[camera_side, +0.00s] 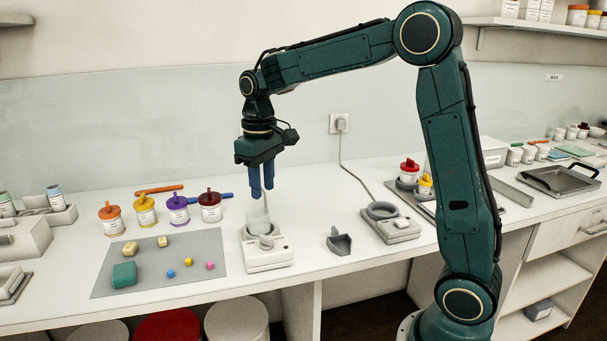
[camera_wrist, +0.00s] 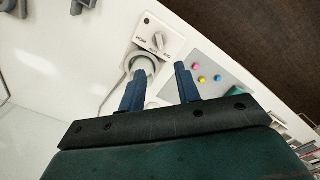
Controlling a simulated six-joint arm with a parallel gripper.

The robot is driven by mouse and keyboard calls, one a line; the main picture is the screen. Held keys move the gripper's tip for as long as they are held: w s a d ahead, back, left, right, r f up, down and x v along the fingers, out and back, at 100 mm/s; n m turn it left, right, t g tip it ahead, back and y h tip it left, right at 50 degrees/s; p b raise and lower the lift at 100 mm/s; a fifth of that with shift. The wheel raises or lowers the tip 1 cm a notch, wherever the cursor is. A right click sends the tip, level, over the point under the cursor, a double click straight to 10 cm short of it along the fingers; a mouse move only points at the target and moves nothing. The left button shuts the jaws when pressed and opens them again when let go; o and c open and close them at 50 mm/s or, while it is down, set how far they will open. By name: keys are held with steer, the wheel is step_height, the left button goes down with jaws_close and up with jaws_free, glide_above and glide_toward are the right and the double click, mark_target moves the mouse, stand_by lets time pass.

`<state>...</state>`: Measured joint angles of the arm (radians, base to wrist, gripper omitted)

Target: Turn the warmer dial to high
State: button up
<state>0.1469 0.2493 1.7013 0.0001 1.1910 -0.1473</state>
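A white unit (camera_side: 267,256) stands at the front centre of the counter, beside the grey mat. It carries a pale, glassy vessel (camera_side: 258,222) and a small light-grey knob (camera_side: 267,242). In the wrist view the unit (camera_wrist: 172,28) shows a light knob (camera_wrist: 158,40) between small printed labels; one seems to read HIGH, but the knob's setting is unclear. My gripper (camera_side: 261,196) points down above the vessel, apart from the unit. In the wrist view its two blue fingers (camera_wrist: 160,80) are spread with nothing held. A second unit (camera_side: 397,228), with a grey ring and a cord, stands to the right.
A grey scoop-like piece (camera_side: 339,242) lies between the two units. The grey mat (camera_side: 205,270) holds several small coloured blocks. Lidded jars (camera_side: 178,209) stand behind it. The cord (camera_side: 352,168) runs up to the wall socket. The counter's front edge is close to the white unit.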

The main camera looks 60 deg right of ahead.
mark_target(266, 237)
step_height(266, 237, down, 13)
steer(key=shift+r, duration=0.1)
stand_by(0.5)
jaws_close()
